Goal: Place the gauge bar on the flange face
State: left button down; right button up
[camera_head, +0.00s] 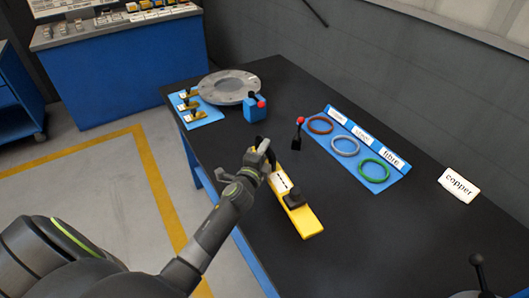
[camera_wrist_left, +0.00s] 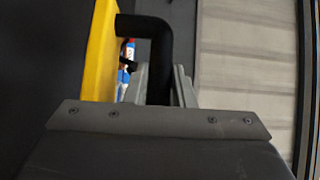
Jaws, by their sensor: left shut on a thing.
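The yellow gauge bar (camera_head: 306,221), with a white label and a dark block on it, is on or just above the black table; I cannot tell which. My left gripper (camera_head: 262,158) is shut on the black handle at its far end. In the left wrist view the black handle (camera_wrist_left: 146,26) bends down between my grey fingers (camera_wrist_left: 160,85), beside the bar's yellow side (camera_wrist_left: 98,55). The grey round flange (camera_head: 228,86), a disc with holes, lies at the table's far left, apart from the bar. My right gripper is not in view.
Near the flange are a blue block with a red knob (camera_head: 254,107) and a blue rack of small brass-coloured parts (camera_head: 194,108). A blue board (camera_head: 352,152) with three coloured rings lies right of the bar. A "copper" card (camera_head: 458,184) lies farther right. The table between is mostly clear.

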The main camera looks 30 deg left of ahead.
pick_arm(q)
jog(key=shift+r+p, duration=0.9)
jog(key=shift+r, duration=0.9)
jog(key=shift+d+r, duration=0.25)
jog(key=shift+r, duration=0.3)
jog(key=s+d+r, duration=0.3)
jog(key=r, duration=0.4)
jog(key=s+d+r+m+h, duration=0.1)
jog(key=s+d+r, duration=0.3)
jog(key=r, duration=0.3)
jog(key=s+d+r+h, duration=0.1)
jog(key=s+d+r, duration=0.2)
jog(key=r, duration=0.4)
jog(key=shift+s+d+r, duration=0.15)
jog(key=shift+s+d, duration=0.05)
jog(key=shift+d, duration=0.05)
jog(key=shift+a, duration=0.1)
